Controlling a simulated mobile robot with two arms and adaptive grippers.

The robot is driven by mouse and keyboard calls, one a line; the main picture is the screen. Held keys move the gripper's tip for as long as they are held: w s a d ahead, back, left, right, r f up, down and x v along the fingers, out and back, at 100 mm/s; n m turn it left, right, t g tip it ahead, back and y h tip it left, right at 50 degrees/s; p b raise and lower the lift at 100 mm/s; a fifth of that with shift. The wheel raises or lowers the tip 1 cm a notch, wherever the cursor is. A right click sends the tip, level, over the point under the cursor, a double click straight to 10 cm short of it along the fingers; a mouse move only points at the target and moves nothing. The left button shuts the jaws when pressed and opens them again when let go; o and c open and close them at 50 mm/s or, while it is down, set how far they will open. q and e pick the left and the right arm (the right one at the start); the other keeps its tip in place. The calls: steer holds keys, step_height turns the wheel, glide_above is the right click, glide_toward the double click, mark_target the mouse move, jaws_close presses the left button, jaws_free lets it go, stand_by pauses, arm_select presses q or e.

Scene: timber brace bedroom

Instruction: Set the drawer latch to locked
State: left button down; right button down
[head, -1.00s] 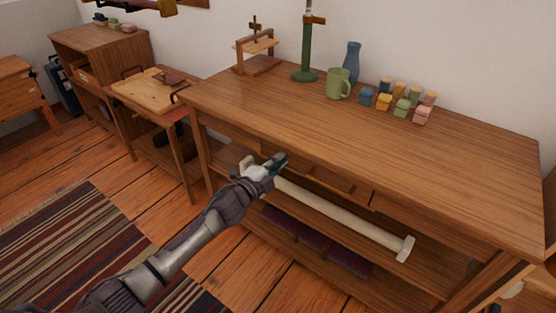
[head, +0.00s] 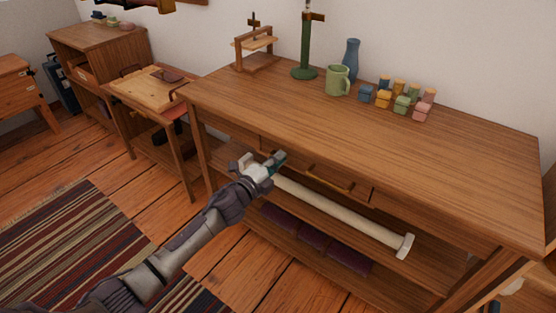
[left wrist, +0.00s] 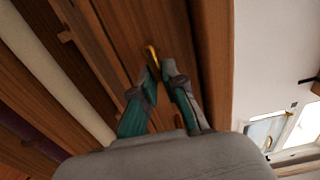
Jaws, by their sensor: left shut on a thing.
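The drawer (head: 345,187) is set under the top of the long wooden workbench and has a brass-coloured handle (head: 330,178). My left gripper (head: 280,158) is at the left part of the drawer front, just below the bench top. In the left wrist view, its green-and-grey fingers (left wrist: 155,82) close in around a small brass piece, which looks like the latch (left wrist: 152,57), against the wood. In the head view the gripper hides the latch, so its exact setting cannot be told. My right gripper is not in view.
On the bench top (head: 420,165) stand a green mug (head: 337,80), a blue vase (head: 351,60), a green stand (head: 305,55) and several small coloured blocks. A pale roll (head: 350,218) lies on the shelf below the drawer. A striped rug (head: 70,240) covers the floor at left.

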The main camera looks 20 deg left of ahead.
arm_select(q)
steer(key=c, duration=1.2)
jaws_free()
steer(key=shift+c, duration=0.2)
steer(key=shift+s, duration=0.1)
steer(key=v, duration=1.1)
steer(key=shift+s, duration=0.4)
steer(key=shift+a, duration=0.1)
